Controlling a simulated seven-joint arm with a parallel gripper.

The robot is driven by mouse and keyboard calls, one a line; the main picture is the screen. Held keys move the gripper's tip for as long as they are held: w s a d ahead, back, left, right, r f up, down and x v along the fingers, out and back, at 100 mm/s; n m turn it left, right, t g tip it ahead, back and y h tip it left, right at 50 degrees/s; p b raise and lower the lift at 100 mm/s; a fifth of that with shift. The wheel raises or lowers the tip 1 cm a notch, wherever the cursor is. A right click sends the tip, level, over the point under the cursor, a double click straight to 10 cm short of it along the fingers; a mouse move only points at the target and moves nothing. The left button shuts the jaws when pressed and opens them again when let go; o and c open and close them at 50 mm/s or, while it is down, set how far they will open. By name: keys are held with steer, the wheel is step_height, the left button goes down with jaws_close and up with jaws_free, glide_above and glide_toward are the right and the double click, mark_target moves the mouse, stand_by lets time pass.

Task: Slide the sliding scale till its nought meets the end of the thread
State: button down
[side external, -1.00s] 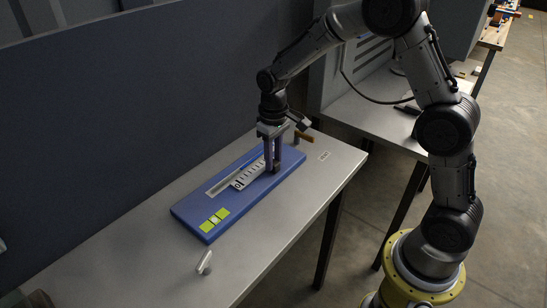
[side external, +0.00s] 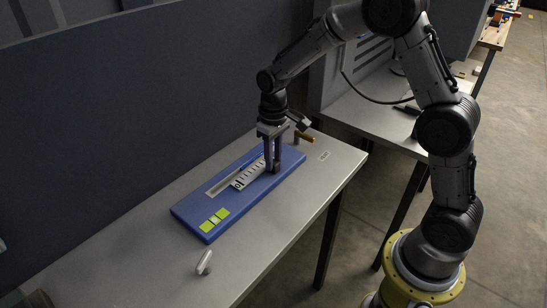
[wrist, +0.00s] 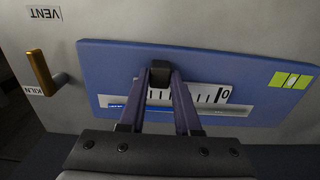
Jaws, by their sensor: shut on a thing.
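The white sliding scale (wrist: 188,93) with black ticks lies along a slot in a blue board (wrist: 115,65). Its nought (wrist: 222,94) is at the right end in the wrist view, and the scale also shows in the side view (side external: 248,174). A thin blue thread (wrist: 117,107) runs in the slot at the left. Its end is hidden behind my fingers, so I cannot tell its distance from the nought. My gripper (wrist: 160,72) is shut on a dark knob at the scale's edge; in the side view my gripper (side external: 272,169) stands upright over the board.
Yellow-green squares (side external: 214,217) mark the board's near end. A brown handle on a post (side external: 304,136) stands beyond the far end, near labels reading VENT (wrist: 44,14) and KILN (wrist: 33,91). A small pale lever (side external: 204,262) stands on the grey table (side external: 130,262) at the front.

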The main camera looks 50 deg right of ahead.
steer(key=d, duration=0.4)
steer(key=shift+r, duration=0.1)
steer(key=c, duration=0.6)
jaws_free()
steer(key=shift+a, duration=0.1)
step_height(320, 180, up, 14)
